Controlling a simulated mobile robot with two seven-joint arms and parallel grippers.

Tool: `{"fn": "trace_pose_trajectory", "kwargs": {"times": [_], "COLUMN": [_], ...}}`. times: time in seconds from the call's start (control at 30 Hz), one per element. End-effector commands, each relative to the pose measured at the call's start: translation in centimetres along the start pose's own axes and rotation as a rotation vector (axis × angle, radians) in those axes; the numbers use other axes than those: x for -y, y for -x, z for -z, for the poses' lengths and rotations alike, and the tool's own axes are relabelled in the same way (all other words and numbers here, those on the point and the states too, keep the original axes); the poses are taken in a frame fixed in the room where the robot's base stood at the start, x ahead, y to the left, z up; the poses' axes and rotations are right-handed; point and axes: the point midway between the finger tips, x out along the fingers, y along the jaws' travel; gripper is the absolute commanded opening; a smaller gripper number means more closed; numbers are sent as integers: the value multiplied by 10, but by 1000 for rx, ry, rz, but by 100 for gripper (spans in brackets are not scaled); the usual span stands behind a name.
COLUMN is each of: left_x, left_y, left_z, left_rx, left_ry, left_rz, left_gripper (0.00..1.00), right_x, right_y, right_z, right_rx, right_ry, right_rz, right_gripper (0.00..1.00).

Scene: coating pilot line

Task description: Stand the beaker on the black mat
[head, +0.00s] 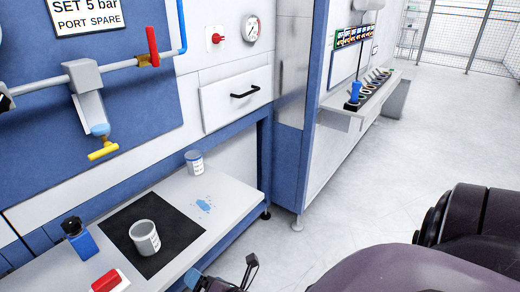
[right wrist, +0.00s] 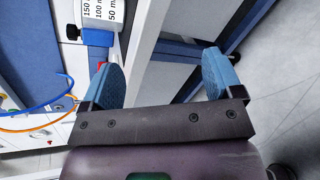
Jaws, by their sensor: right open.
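The beaker (head: 145,239), a pale grey open vessel with markings on its side, stands upright on the black mat (head: 180,224) on the bench in the head view. No gripper touches it. My right gripper (head: 222,271) is at the bottom of the head view, in front of the bench edge, to the right of and nearer than the beaker. In the right wrist view its two blue fingertips are wide apart with nothing between them (right wrist: 161,80). My left gripper is not in view.
On the bench (head: 229,188) are a blue-topped marked cup (head: 195,162), a blue spill (head: 204,204), a blue bottle with a black cap (head: 79,237) and a red-and-white object (head: 110,282). A yellow-handled tap (head: 103,150) hangs above. The floor at right is clear.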

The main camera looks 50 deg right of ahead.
Motion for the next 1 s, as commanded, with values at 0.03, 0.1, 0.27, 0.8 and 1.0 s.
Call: {"fn": "trace_pose_trajectory", "kwargs": {"times": [0.03, 0.1, 0.27, 0.8, 1.0], "left_x": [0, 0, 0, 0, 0], "left_y": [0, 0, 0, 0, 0], "left_z": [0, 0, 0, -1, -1], "left_rx": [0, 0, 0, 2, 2], "left_ry": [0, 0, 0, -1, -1], "left_rz": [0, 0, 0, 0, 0], "left_gripper": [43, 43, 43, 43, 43], "right_x": [16, 35, 74, 121, 121], "right_y": [10, 22, 55, 108, 108], "right_z": [3, 6, 11, 11, 11], "right_rx": [-13, -21, 14, 189, 188], "right_ry": [-189, -465, -1088, -2016, -2012], "right_rz": [49, 107, 230, 337, 337], "right_gripper": [86, 86, 86, 86, 86]}}
